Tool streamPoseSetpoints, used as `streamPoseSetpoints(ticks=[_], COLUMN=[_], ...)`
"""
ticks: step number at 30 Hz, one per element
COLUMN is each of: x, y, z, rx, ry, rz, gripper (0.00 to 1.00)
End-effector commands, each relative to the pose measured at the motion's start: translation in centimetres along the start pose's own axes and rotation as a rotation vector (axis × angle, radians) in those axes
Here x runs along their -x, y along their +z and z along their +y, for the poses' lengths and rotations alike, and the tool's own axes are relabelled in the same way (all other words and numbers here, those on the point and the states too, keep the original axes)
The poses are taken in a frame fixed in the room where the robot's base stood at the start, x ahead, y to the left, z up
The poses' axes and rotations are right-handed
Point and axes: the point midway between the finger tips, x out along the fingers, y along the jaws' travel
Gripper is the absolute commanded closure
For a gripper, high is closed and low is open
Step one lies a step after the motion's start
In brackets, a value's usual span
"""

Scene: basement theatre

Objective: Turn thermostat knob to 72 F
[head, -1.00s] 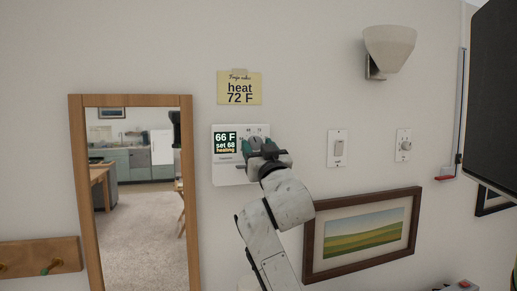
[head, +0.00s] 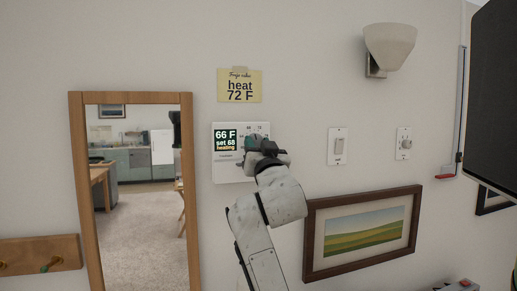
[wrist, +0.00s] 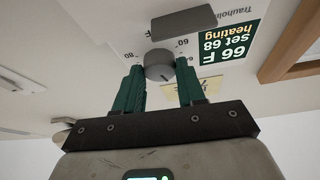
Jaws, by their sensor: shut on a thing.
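The white thermostat (head: 228,172) hangs on the wall. Its display (head: 226,141) reads 66 F, set 68, heating; it shows upside down in the wrist view (wrist: 225,45). The round grey knob (wrist: 158,62) has a dark pointer line and printed numbers around it, including 60 and 80. My gripper (head: 259,145) is at the thermostat's right part and hides the knob in the head view. In the wrist view, its green fingers (wrist: 159,75) stand on both sides of the knob, shut on it. A yellow note (head: 239,86) above reads heat 72 F.
A light switch (head: 338,146) and a small dial plate (head: 404,144) are on the wall to the right. A framed landscape (head: 362,234) hangs lower right, near my arm. A wood-framed mirror or opening (head: 82,190) is at left. A wall lamp (head: 388,50) is upper right.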

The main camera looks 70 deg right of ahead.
Motion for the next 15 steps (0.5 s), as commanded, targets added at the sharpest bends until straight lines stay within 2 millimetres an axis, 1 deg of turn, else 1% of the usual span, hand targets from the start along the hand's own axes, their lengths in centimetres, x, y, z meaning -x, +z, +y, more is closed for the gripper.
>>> streamPoseSetpoints(ticks=[1,5,15], x=[0.07,0.08,0.02], y=[0.21,0.20,0.10], z=[-0.30,-0.46,-0.59], rx=[-0.036,-0.141,-0.406], ry=[0.010,0.052,0.164], rz=[-0.002,-0.005,-0.014], gripper=[0.91,0.91,0.91])
